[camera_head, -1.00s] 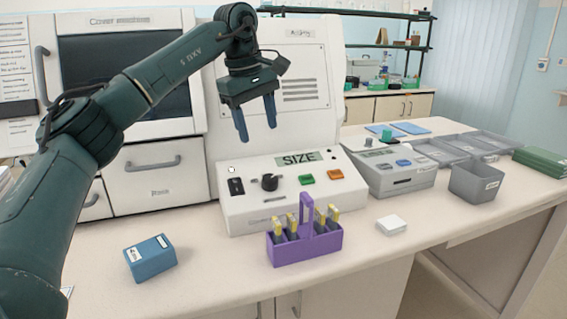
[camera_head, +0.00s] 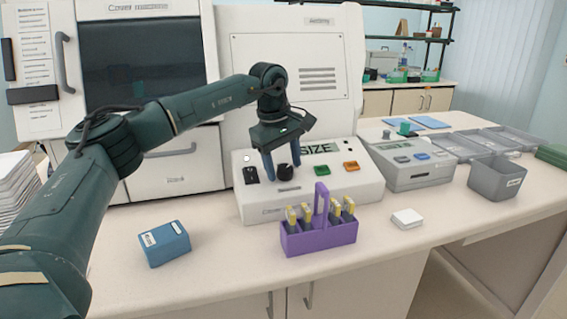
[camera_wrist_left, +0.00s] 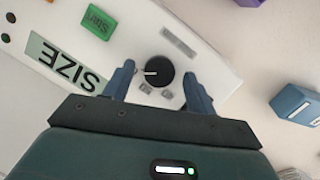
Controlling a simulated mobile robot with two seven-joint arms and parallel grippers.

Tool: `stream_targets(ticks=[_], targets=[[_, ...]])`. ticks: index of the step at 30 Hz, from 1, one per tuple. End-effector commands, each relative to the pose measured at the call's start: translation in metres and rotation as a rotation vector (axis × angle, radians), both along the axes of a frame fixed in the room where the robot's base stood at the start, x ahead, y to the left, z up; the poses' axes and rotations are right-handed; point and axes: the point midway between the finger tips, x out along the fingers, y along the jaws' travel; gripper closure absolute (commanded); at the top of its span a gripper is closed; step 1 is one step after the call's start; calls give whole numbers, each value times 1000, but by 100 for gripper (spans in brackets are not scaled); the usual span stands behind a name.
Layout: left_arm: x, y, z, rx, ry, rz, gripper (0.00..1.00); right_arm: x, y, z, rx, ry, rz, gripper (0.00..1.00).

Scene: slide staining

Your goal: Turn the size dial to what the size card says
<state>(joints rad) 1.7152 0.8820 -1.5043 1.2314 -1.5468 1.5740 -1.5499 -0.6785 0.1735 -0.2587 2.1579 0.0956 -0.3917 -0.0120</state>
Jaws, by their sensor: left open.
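The size dial is a round black knob (camera_head: 285,172) on the sloped top of the white control box (camera_head: 262,208). In the left wrist view the dial (camera_wrist_left: 158,72) shows a white pointer line, with small labels beside it. The display panel (camera_head: 318,147) reads SIZE; it also shows in the wrist view (camera_wrist_left: 62,62). My left gripper (camera_head: 282,172) is open, its blue fingers pointing down, one on each side of the dial. In the wrist view its fingertips (camera_wrist_left: 158,75) straddle the knob with gaps. I cannot make out a size card. My right gripper is not in view.
A green button (camera_head: 321,168) and an orange button (camera_head: 351,166) sit right of the dial. A purple rack (camera_head: 318,238) with yellow-topped slides stands in front. A blue box (camera_head: 165,244) is at left, a white block (camera_head: 407,218) at right.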

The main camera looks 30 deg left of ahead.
Motion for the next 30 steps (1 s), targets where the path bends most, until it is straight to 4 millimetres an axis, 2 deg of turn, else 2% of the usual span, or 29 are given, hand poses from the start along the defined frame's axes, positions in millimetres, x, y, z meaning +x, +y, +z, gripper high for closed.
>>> stream_targets(ticks=[8,24,30], targets=[[0,0,-2,0,0,0,43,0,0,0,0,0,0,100],[0,0,-1,0,0,0,87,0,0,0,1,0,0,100],[0,0,-2,-2,-3,9,88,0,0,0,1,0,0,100]])
